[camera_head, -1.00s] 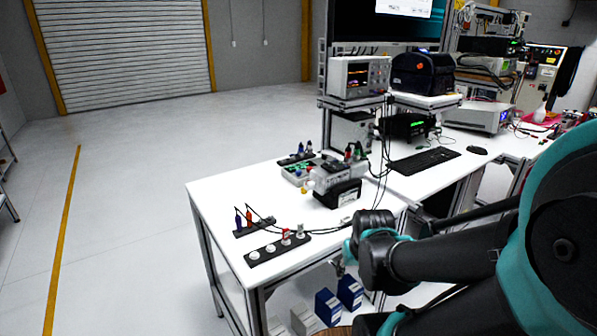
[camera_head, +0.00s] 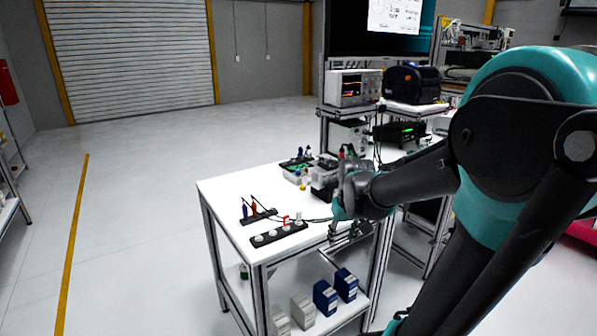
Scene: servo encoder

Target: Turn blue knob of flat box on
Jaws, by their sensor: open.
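A low grey-green box (camera_head: 293,178) lies toward the back of the white table. Small dark, blue and green pieces stand at its back edge; one small blue piece (camera_head: 299,153) shows there, but I cannot tell whether it is the blue knob. My gripper (camera_head: 342,233) hangs above the table's right front edge, open and empty. It is in front and to the right of the low box, apart from it. My arm's wrist hides part of the equipment behind.
Blue boxes (camera_head: 325,297) sit on the lower shelf. An oscilloscope (camera_head: 352,88) stands behind. The table's left part is clear.

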